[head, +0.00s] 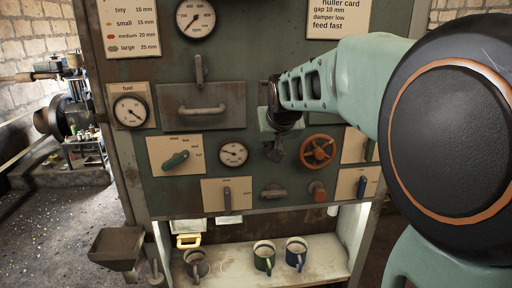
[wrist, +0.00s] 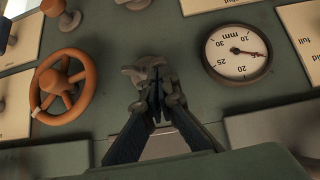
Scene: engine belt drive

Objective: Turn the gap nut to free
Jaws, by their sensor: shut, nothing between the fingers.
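My gripper (head: 277,150) is in front of the green panel, between the mm gauge and the orange handwheel. In the wrist view its dark fingers (wrist: 156,98) are together and empty. A grey lobed metal piece (wrist: 146,70), which looks like the gap nut, sits at the fingertips and is partly hidden by them. I cannot tell whether they touch it, and no free mark shows beside it. The mm gauge (head: 233,153) also shows in the wrist view (wrist: 237,51), upside down, its needle between about 15 and 20.
The orange handwheel (head: 318,151) is close to the right of my gripper. A grey winged knob (head: 273,191) is below. A lever plate (head: 176,153) and a drawer-like handle (head: 203,110) are to the left. Mugs (head: 264,257) stand on the shelf below.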

